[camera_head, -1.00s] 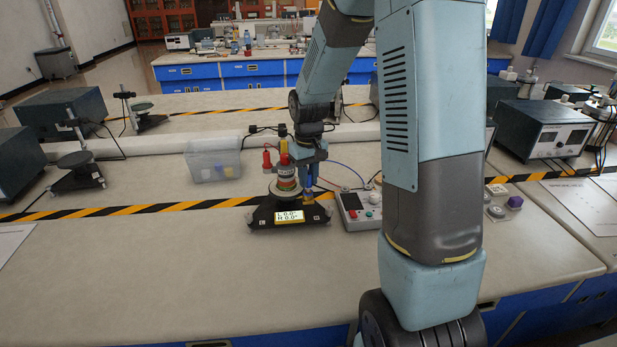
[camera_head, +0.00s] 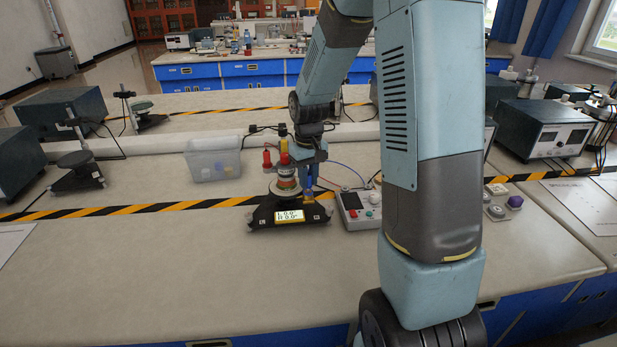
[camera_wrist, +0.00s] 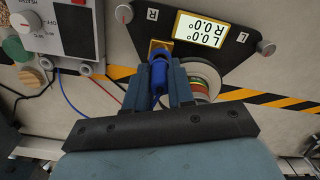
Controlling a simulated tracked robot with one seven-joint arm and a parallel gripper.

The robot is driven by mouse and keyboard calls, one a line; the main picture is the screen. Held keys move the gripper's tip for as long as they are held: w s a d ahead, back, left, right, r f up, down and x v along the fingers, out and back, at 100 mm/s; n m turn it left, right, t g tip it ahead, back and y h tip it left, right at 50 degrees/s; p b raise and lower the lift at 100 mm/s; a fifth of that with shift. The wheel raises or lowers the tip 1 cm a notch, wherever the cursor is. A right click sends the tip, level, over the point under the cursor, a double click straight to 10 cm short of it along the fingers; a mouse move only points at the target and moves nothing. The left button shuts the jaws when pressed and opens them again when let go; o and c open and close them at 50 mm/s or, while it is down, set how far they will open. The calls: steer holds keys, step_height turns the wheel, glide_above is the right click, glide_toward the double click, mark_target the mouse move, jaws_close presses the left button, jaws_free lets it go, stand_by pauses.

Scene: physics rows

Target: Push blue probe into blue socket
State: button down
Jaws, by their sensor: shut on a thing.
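The blue probe (camera_wrist: 159,75) is between the two fingers of my gripper (camera_wrist: 163,85) in the wrist view, with its tip at a small gold-coloured block on the black device (camera_wrist: 215,12). In the head view the probe (camera_head: 308,184) stands roughly upright below my gripper (camera_head: 309,172), at the right side of the device (camera_head: 261,215). My gripper is shut on the probe. The blue socket's opening is hidden, so I cannot tell how deep the tip sits. A red probe (camera_head: 267,160) and a yellow one (camera_head: 284,147) stand nearby.
A clear plastic bin (camera_head: 213,160) is at the back left. The table front is clear.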

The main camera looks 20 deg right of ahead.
steer(key=shift+f, duration=0.75)
stand_by(0.8)
steer(key=c, duration=0.9)
jaws_free()
steer(key=shift+o, duration=0.6)
steer(key=shift+o, duration=0.7)
steer(key=shift+r, duration=3.75)
